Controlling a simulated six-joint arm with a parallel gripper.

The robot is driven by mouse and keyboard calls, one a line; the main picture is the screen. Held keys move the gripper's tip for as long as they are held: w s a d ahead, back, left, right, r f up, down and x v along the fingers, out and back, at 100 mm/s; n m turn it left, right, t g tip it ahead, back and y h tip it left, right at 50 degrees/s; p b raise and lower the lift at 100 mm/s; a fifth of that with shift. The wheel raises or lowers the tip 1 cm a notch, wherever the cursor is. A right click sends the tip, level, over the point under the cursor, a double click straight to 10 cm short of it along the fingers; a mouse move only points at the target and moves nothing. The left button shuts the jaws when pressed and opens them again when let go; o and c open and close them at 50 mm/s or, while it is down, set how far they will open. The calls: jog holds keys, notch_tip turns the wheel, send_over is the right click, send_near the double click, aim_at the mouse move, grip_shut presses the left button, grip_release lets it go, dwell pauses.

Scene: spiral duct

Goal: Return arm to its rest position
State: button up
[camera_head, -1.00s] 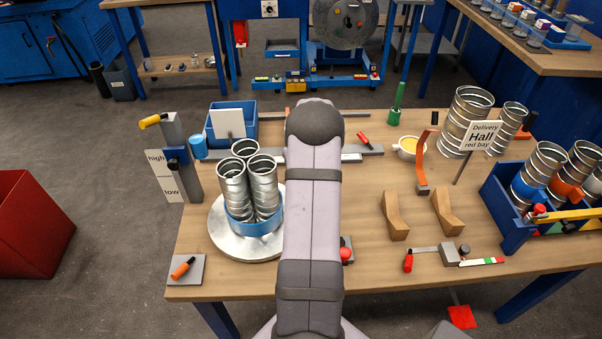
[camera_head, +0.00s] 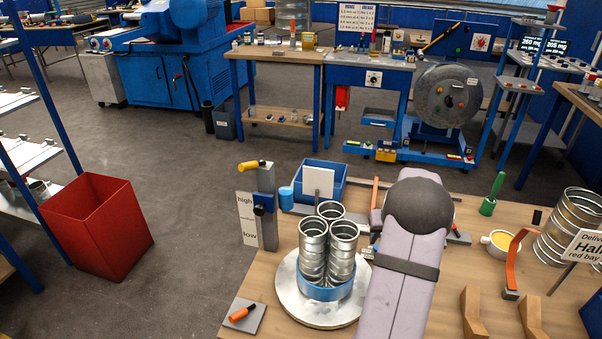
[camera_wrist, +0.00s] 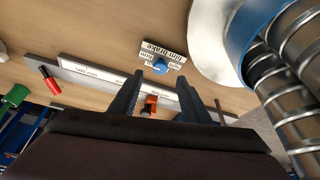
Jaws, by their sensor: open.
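My arm rises over the workbench (camera_head: 262,290) in the head view and hides my gripper there. My gripper (camera_wrist: 157,92) shows in the wrist view with its two dark fingers apart and nothing between the tips. Below the fingers lies a grey rail (camera_wrist: 105,78) with printed labels. A small orange piece (camera_wrist: 151,100) shows between the fingers, beyond them. Several spiral ducts (camera_head: 328,245) stand upright in a blue ring (camera_head: 325,292) on a round metal turntable (camera_head: 292,295), left of my arm. They also show at the right of the wrist view (camera_wrist: 290,75), beside the gripper.
A post with a yellow handle (camera_head: 265,205) and a blue bin (camera_head: 325,177) stand near the turntable. A blue knob with a label plate (camera_wrist: 161,65) is close to my fingers. A red bin (camera_head: 95,225) is on the floor.

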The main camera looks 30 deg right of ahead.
jog(key=s+a+r+n+g+h+p, duration=0.1)
jog(key=s+a+r+g, duration=0.2)
jog(key=s+a+r, duration=0.35)
jog(key=s+a+r+n+g+h, duration=0.15)
jog(key=s+a+r, duration=0.25)
jog(key=r, duration=0.6)
jog(key=s+a+f+n+y+p, duration=0.2)
jog(key=a+p, duration=0.1)
jog(key=a, duration=1.2)
jog(key=s+a+f+n+y+p, duration=0.1)
jog(key=s+a+f+y+p, duration=0.1)
jog(key=a, duration=1.4)
jog(key=shift+s+f+n+t+y+p, duration=0.35)
jog(key=shift+f+p, duration=0.3)
jog(key=shift+p, duration=0.1)
